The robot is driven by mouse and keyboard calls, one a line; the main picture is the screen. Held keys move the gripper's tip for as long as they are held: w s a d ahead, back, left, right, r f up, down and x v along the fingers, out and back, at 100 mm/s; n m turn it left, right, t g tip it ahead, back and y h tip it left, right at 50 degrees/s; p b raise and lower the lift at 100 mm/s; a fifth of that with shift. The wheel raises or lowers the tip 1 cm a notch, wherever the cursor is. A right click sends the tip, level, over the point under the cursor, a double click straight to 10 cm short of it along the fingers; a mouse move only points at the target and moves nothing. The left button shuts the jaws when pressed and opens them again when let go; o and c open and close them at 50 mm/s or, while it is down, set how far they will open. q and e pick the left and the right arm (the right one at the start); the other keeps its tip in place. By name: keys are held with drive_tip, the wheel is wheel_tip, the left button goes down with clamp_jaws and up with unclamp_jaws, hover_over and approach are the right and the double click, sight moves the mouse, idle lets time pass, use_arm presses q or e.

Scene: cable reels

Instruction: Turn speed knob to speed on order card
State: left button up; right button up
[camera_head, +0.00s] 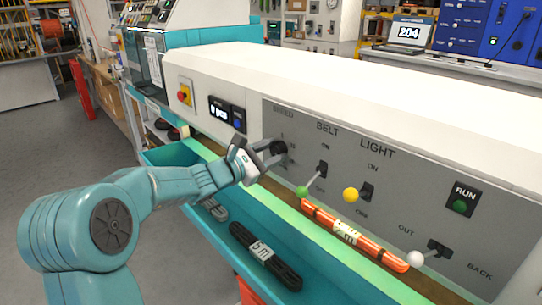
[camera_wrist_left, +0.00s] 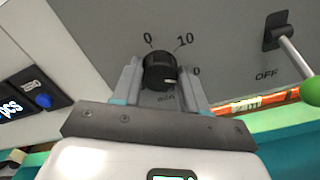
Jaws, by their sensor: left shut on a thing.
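The black speed knob (camera_wrist_left: 160,72) sits on the grey panel between the fingers of my left gripper (camera_wrist_left: 160,88) in the left wrist view. The gripper is shut on the knob. Marks 0 and 10 show above the knob, and a white pointer line on it faces right and slightly down. In the head view my left gripper (camera_head: 262,153) reaches the knob (camera_head: 279,147) under the partly hidden SPEED label. I cannot make out an order card. My right gripper is not in view.
Right of the knob are the BELT lever (camera_head: 303,191) with a green ball, the LIGHT lever (camera_head: 351,195) with a yellow ball, a white-ball lever (camera_head: 416,258) and the RUN button (camera_head: 460,205). An orange cable bundle (camera_head: 355,235) lies below; a black bundle (camera_head: 265,255) lies in the teal trough.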

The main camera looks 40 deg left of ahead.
use_arm(q)
drive_tip(key=o, duration=1.1)
drive_tip(key=shift+c, duration=0.2)
drive_tip(key=s+a+b, duration=0.1)
drive_tip(key=s, duration=1.5)
drive_tip(key=shift+s+a, duration=0.15)
